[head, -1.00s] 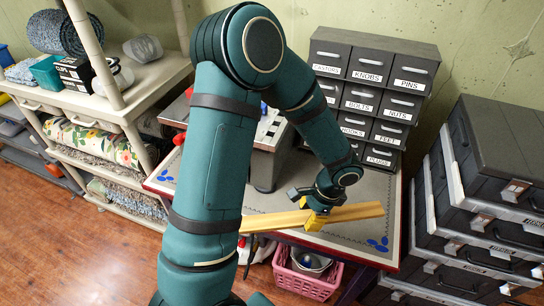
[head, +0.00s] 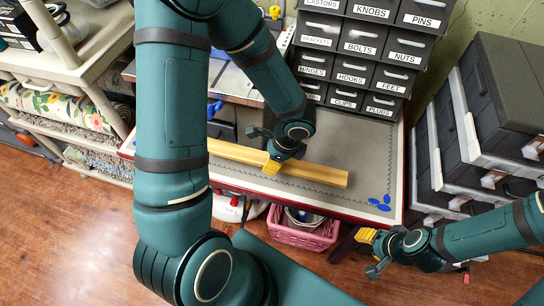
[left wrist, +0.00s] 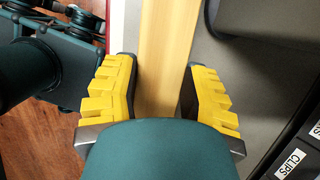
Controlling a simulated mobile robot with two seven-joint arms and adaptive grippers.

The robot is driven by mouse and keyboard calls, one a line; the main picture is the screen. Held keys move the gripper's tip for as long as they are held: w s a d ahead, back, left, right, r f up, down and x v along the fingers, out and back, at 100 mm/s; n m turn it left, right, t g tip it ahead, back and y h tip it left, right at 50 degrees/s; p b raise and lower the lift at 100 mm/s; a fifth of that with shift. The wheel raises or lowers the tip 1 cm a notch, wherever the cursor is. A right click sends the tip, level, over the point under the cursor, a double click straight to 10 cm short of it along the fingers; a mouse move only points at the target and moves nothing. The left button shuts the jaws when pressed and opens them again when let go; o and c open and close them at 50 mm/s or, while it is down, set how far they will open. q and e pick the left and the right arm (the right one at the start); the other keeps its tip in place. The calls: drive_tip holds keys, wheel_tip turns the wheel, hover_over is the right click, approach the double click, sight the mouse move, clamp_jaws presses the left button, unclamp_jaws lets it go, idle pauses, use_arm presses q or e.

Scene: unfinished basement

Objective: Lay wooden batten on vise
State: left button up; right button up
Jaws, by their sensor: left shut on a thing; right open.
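The long pale wooden batten (head: 318,174) lies level along the front of the workbench (head: 345,140). Its left part passes behind my left arm. My left gripper (head: 274,160) is shut on the batten near its middle. In the left wrist view the batten (left wrist: 165,40) runs between the yellow-padded fingers (left wrist: 158,90). I cannot tell whether the batten touches the bench top. My right gripper (head: 371,254) is open and empty, in front of the bench at lower right. I cannot clearly make out the vise; my left arm covers much of the bench's left side.
A grey labelled drawer cabinet (head: 368,45) stands at the back of the bench. Stacked dark cases (head: 500,110) stand on the right. A pink basket (head: 300,234) is below the bench front. A shelf unit (head: 85,70) stands on the left. Blue pieces (head: 380,204) lie at the bench's right corner.

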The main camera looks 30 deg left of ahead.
use_arm(q)
wheel_tip(320, 180, down, 6)
drive_tip(key=shift+r+b, duration=0.15)
drive_tip(key=shift+b, duration=0.7)
drive_tip(key=shift+r, duration=0.1)
drive_tip(key=shift+f, duration=0.2)
drive_tip(key=o, duration=1.2)
drive_tip(key=shift+r, duration=0.1)
